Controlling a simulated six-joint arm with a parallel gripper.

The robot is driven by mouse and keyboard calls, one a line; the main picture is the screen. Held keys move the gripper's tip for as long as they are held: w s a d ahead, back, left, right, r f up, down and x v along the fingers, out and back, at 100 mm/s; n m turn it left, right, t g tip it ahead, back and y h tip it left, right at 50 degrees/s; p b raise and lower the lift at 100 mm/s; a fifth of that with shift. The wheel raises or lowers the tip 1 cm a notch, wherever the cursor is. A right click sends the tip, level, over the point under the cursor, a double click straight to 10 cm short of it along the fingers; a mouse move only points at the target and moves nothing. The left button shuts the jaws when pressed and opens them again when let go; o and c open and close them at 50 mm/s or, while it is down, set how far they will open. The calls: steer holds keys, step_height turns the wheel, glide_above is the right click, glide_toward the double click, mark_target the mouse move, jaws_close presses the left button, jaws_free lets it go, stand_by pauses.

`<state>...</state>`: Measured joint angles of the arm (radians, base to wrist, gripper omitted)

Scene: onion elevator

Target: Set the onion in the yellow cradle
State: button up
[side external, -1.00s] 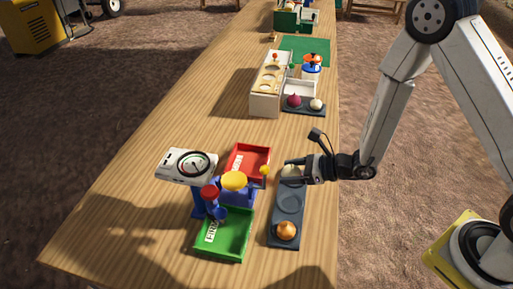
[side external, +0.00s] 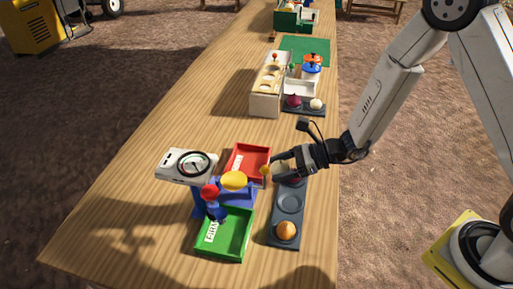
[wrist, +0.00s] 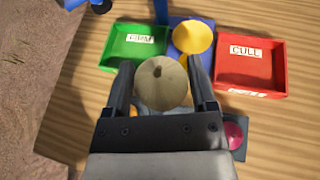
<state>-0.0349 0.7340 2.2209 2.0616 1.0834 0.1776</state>
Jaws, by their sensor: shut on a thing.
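My gripper (wrist: 162,90) is shut on a pale whitish onion (wrist: 161,83), seen in the wrist view between the two fingers. In the side view my gripper (side external: 284,169) is raised above the far end of the dark tray, just right of the red bin. The yellow cradle (side external: 234,180) sits on a blue stand, left of the gripper and apart from the onion. It also shows in the wrist view (wrist: 192,37), beyond the onion. In the side view the fingers partly hide the held onion.
A dark tray (side external: 285,222) holds a brown onion (side external: 286,230), an empty middle hollow and a reddish onion (wrist: 233,134). A red bin (side external: 262,153) marked CULL and a green bin (side external: 238,242) flank the stand. A dial scale (side external: 187,166) and red knob (side external: 210,191) stand left.

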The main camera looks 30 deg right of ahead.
mark_target(276, 165)
steer(key=a+r+n+g, duration=0.1)
steer(key=s+a+r+n+g+y, duration=0.1)
steer(key=r+n+g, duration=0.1)
steer(key=shift+a, duration=0.1)
steer(key=shift+s+a+r+n+g+y, duration=0.15)
steer(key=shift+s+r+n+g, duration=0.35)
steer(key=shift+n+g, duration=0.35)
steer(key=shift+s+a+r+n+g+y, duration=0.15)
steer(key=shift+s+r+n+g, duration=0.35)
steer(key=shift+g, duration=0.55)
steer(key=shift+w, duration=0.2)
steer(key=w+a+f, duration=0.1)
steer(key=w+f, duration=0.1)
steer(key=w, duration=0.2)
steer(key=w+a+f, duration=0.1)
steer(key=w+f, duration=0.2)
steer(key=w, duration=0.1)
steer(key=w+a+f, duration=0.2)
steer(key=w+f, duration=0.1)
steer(key=shift+w+a+f, duration=0.1)
steer(key=shift+w+f, duration=0.15)
steer(key=shift+w, duration=0.15)
steer(key=shift+w+a+f, duration=0.15)
steer(key=shift+w+f, duration=0.2)
steer(key=shift+f, duration=0.1)
steer(key=shift+w+f, duration=0.1)
